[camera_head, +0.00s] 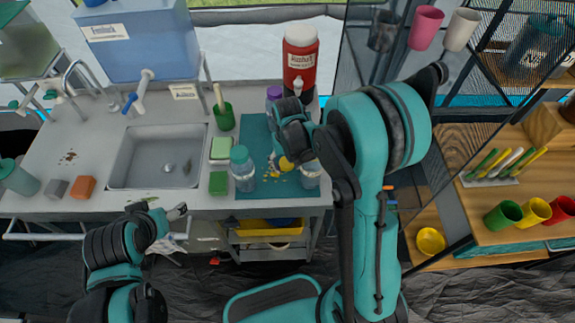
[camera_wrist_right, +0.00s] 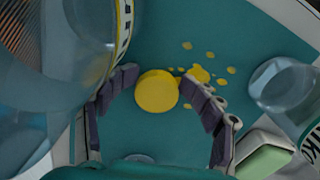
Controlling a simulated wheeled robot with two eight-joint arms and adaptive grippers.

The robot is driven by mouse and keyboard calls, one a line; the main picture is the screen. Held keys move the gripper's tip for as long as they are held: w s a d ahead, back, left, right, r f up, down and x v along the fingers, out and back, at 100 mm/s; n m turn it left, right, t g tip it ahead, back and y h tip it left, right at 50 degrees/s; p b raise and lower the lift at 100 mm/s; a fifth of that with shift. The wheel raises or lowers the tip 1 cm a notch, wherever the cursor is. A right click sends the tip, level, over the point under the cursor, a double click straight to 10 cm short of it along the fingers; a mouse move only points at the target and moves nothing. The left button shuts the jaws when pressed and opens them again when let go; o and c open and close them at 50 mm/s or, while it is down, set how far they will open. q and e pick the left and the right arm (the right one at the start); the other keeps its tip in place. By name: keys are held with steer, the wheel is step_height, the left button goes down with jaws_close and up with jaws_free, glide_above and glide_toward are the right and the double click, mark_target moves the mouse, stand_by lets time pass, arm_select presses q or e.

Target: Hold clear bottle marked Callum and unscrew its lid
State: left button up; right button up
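A clear bottle (camera_head: 310,173) stands at the right of the teal mat (camera_head: 255,130), its top hidden by my right arm. It seems to be the large bottle close to the camera in the right wrist view (camera_wrist_right: 60,60). A second clear bottle (camera_head: 243,172) has a teal lid; its label in the right wrist view (camera_wrist_right: 290,95) ends in "KO". I cannot read "Callum" on either. My right gripper (camera_head: 277,162) is over the mat, its fingers closed on both sides of a round yellow lid (camera_wrist_right: 157,91). My left gripper (camera_head: 178,212) is at the counter's front edge, apart from the bottles.
Yellow spots (camera_wrist_right: 200,73) lie on the mat. A green sponge (camera_head: 221,148), a green cup (camera_head: 224,116) and the sink (camera_head: 140,158) are to the left. A purple-lidded bottle (camera_head: 273,93) and a red dispenser (camera_head: 300,60) stand behind my right gripper.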

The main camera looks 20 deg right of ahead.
mark_target(288, 165)
stand_by(0.4)
steer(key=shift+w+r+p, duration=0.15)
steer(key=shift+r+p, duration=0.5)
steer(key=shift+p, duration=0.05)
step_height(288, 165, up, 12)
steer(key=p, duration=0.3)
steer(key=shift+p, duration=0.3)
